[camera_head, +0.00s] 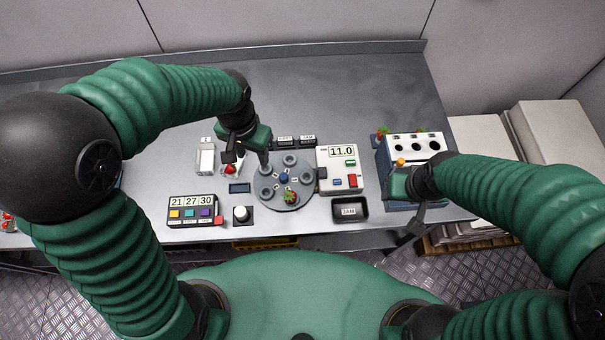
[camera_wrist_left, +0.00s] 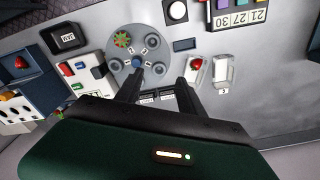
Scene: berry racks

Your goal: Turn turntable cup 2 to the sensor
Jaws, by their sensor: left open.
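The grey turntable (camera_head: 285,207) is a round disc with several numbered cups and a blue hub (camera_head: 283,178). A strawberry (camera_head: 290,197) sits in the front cup; it also shows in the left wrist view (camera_wrist_left: 123,39). The numbers are too small to read surely. The sensor appears to be the dark block (camera_head: 322,173) on the left side of the white box (camera_head: 352,186) reading 11.0, at the disc's right edge. My left gripper (camera_head: 247,158) is open above the turntable's back left edge, nothing between its fingers (camera_wrist_left: 160,76). My right gripper (camera_head: 408,190) is by the blue rack; its jaws are unclear.
A keypad box (camera_head: 192,213) reading 21 27 30 and a white knob (camera_head: 241,214) stand front left. A red berry (camera_head: 230,169) lies on a white holder left of the disc. A black JAM tray (camera_head: 350,210) and blue rack (camera_head: 386,165) stand right. The back table is clear.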

